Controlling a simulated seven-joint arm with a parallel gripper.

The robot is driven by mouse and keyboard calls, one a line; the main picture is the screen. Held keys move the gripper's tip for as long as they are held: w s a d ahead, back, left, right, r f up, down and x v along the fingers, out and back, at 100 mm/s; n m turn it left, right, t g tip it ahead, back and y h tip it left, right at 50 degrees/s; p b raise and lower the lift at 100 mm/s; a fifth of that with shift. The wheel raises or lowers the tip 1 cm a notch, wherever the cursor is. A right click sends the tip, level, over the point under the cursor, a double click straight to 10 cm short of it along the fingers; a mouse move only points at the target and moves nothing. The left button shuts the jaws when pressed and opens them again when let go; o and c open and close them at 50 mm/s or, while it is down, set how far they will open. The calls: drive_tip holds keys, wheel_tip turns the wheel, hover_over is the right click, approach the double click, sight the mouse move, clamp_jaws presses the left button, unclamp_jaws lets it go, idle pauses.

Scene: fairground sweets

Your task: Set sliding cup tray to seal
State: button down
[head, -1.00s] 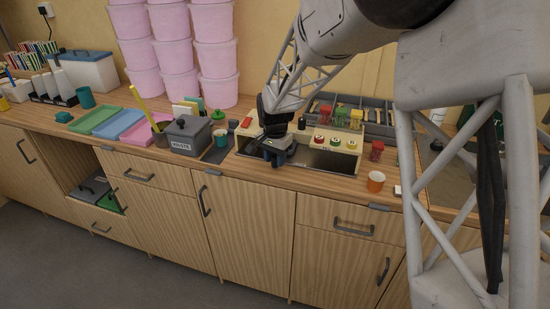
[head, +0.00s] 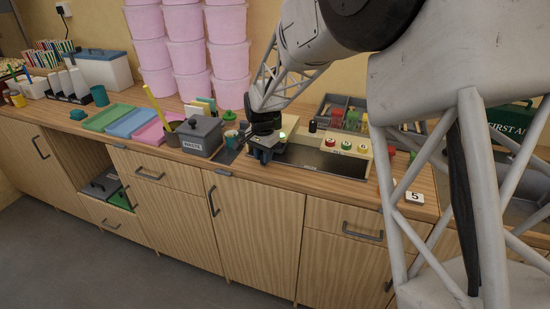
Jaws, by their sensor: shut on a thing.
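The beige machine (head: 350,161) stands on the counter with a long dark recess (head: 315,159) along its front. My gripper (head: 263,153) is low at the left end of this recess, pointing down. It is shut on what appears to be the sliding cup tray; the held part is mostly hidden by the fingers. The machine's left end is partly hidden by my gripper.
Coloured trays (head: 130,124) lie farther left. Pink tubs (head: 185,55) are stacked behind. A card marked 5 (head: 414,197) is at right. My arm hides part of the right counter.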

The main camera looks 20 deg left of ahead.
drive_tip(key=shift+a, duration=0.25)
drive_tip(key=c, duration=0.9)
unclamp_jaws()
drive_tip(key=shift+r, duration=0.1)
drive_tip(key=shift+r, duration=3.85)
